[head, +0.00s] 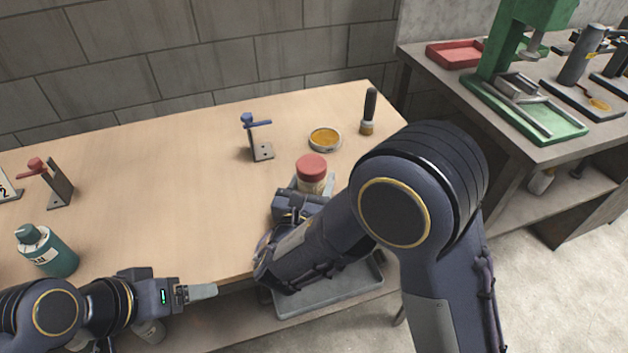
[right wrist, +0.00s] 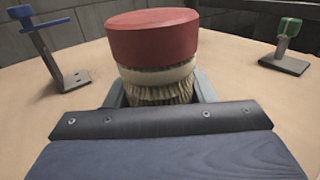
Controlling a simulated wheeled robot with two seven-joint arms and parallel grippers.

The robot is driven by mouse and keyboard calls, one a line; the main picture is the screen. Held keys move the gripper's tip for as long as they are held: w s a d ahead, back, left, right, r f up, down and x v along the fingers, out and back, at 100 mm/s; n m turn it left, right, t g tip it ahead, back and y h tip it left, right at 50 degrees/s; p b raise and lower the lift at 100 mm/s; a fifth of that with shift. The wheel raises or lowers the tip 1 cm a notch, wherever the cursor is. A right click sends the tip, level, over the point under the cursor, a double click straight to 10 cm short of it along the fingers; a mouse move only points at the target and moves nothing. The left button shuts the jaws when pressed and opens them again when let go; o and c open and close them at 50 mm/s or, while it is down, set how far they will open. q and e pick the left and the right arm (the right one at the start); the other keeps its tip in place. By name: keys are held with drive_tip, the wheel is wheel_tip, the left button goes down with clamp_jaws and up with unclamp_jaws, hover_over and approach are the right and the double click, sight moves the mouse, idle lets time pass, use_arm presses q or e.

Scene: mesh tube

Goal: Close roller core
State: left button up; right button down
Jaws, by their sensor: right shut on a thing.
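A roller core with a red cap (head: 311,167) stands upright near the right part of the wooden table. In the right wrist view its red cap (right wrist: 153,38) sits above a cream ring and a tan, bristly body (right wrist: 158,90). My right gripper (head: 316,185) is shut on the body, with a grey finger on each side; it also shows in the right wrist view (right wrist: 158,92). The lower part of the core is hidden behind the gripper. My left gripper (head: 203,291) is empty at the table's front edge, seen side-on, so its opening is unclear.
A blue-handled clamp (head: 259,140), an amber-filled dish (head: 325,137) and a dark-handled brush (head: 368,112) stand behind the core. A red-handled clamp (head: 57,185) and teal bottle (head: 48,252) are left. The table's middle is clear. A green-handled clamp (right wrist: 286,48) shows in the wrist view.

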drive_tip(key=shift+r, duration=0.1)
drive_tip(key=shift+f, duration=0.3)
drive_tip(key=c, duration=0.6)
unclamp_jaws()
drive_tip(key=shift+r, duration=0.1)
drive_tip(key=shift+c, duration=0.2)
drive_tip(key=shift+r, duration=0.2)
drive_tip(key=v, duration=1.2)
